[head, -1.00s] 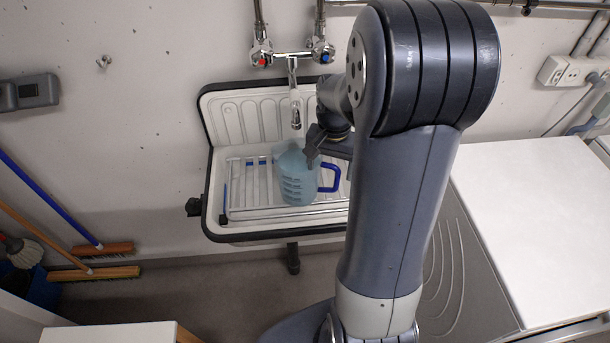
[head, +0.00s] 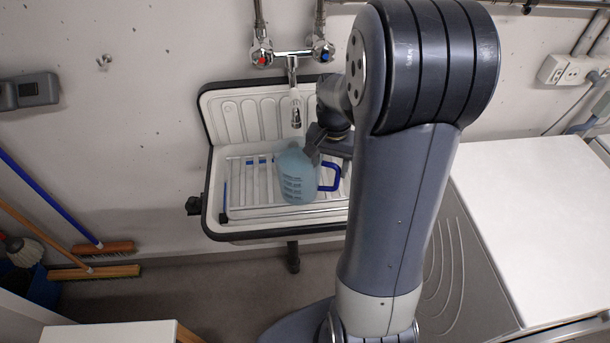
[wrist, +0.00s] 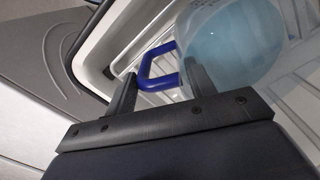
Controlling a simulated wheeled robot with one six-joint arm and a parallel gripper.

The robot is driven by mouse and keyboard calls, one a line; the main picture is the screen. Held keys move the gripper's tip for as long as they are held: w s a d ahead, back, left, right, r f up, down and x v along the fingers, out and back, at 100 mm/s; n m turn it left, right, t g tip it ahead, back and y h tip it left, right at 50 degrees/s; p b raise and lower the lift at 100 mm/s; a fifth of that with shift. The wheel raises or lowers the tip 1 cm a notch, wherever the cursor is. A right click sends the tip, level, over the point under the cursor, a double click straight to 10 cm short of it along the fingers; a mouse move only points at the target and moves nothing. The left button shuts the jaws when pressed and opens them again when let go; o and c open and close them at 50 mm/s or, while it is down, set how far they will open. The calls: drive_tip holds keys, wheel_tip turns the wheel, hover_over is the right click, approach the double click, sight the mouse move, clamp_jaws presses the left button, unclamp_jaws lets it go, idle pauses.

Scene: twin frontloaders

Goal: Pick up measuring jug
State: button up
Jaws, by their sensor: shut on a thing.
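The measuring jug (head: 297,180) is a translucent light-blue vessel with dark markings and a dark-blue handle. In the head view it is upright at the sink's slatted rack; I cannot tell whether its base touches the slats. My gripper (head: 316,148) is at its upper right side, partly hidden by my arm. In the wrist view the jug (wrist: 236,40) is at the top right, and its blue handle (wrist: 158,68) shows between the two fingers of my gripper (wrist: 165,88). My gripper is shut on the jug; the exact contact is not clear.
The white sink (head: 235,125) has a dark rim, and a tap spout (head: 294,105) hangs just above and behind the jug. A white worktop (head: 535,220) lies to the right. Brooms (head: 100,270) lean at the left wall.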

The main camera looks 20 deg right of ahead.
drive_tip(key=shift+r, duration=0.1)
drive_tip(key=shift+c, duration=0.6)
drive_tip(key=shift+r, duration=0.1)
